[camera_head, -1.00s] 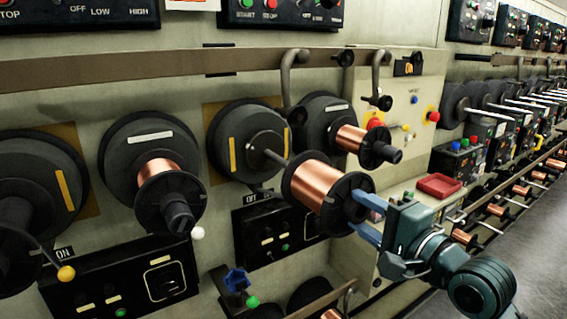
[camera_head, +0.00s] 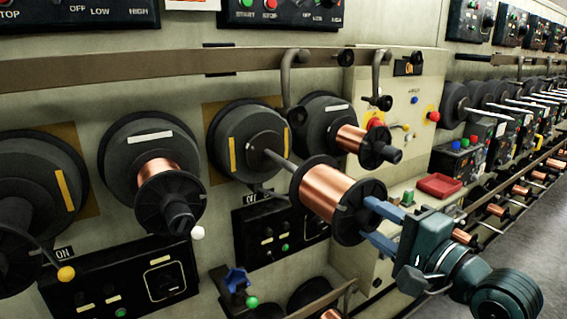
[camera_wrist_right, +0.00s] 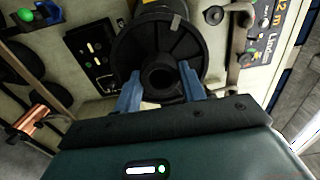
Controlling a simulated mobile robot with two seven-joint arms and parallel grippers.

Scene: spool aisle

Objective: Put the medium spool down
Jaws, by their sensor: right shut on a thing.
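The medium spool (camera_head: 327,192) is wound with copper wire and has black flanges. It is tilted, with its far end at the tip of a thin metal spindle (camera_head: 279,158) that sticks out from a dark round hub (camera_head: 246,139). I cannot tell whether the spindle tip is still inside it. My right gripper (camera_head: 373,222) is shut on the spool's near end. In the right wrist view the blue fingers (camera_wrist_right: 161,90) sit on both sides of the hub of the black flange (camera_wrist_right: 188,62). My left gripper is not in view.
Copper spools on neighbouring hubs stand close by, one at the left (camera_head: 170,196) and one at the right (camera_head: 365,146). A red tray (camera_head: 438,186) lies on the ledge at the right. A lower rail (camera_head: 318,300) runs below. The aisle floor at the right is clear.

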